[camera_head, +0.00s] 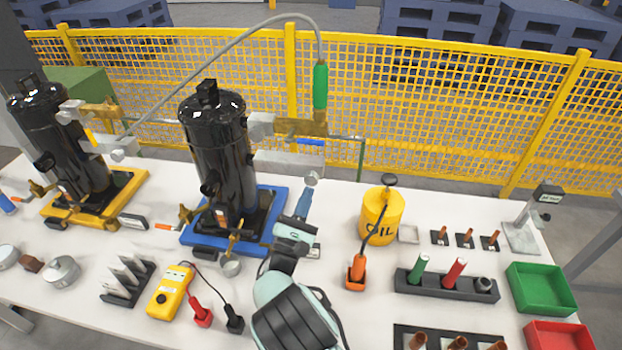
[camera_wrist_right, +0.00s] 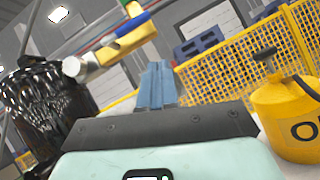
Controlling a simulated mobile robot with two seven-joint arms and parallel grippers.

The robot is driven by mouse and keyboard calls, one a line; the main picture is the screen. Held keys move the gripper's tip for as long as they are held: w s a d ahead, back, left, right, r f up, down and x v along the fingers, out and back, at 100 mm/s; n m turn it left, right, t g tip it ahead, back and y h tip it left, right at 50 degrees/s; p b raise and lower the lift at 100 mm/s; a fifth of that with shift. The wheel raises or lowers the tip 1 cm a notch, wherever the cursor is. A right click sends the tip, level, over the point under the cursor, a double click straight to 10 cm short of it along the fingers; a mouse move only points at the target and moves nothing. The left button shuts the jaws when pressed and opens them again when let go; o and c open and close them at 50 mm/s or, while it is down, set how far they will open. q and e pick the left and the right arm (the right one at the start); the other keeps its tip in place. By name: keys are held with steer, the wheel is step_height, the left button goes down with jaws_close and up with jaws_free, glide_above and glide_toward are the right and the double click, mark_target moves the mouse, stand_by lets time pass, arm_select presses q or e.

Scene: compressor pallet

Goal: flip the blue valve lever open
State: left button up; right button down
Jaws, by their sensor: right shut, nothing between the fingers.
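The blue valve lever (camera_head: 310,142) is a short bar beside the brass valve body (camera_head: 300,127), right of the black compressor (camera_head: 222,150) on the blue pallet. In the right wrist view the lever shows as a blue strip (camera_wrist_right: 134,22) along the brass-yellow valve, above and left of my fingers. My right gripper (camera_head: 306,194) is shut and empty, its blue fingers pointing up. It is below the lever and apart from it in the head view. The fingers also show in the wrist view (camera_wrist_right: 158,84). My left gripper is not in view.
A green-handled hose (camera_head: 320,86) hangs above the valve. A second compressor (camera_head: 62,140) stands left. Several tools and parts crowd the table front; yellow mesh fencing stands behind.

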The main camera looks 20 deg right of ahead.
steer(key=shift+s+d+v, duration=0.1)
steer(key=shift+d+v, duration=0.05)
steer(key=shift+v, duration=0.8)
steer(key=shift+s+d+v, duration=0.1)
steer(key=shift+d+v, duration=0.05)
steer(key=shift+v, duration=0.8)
steer(key=shift+f, duration=0.1)
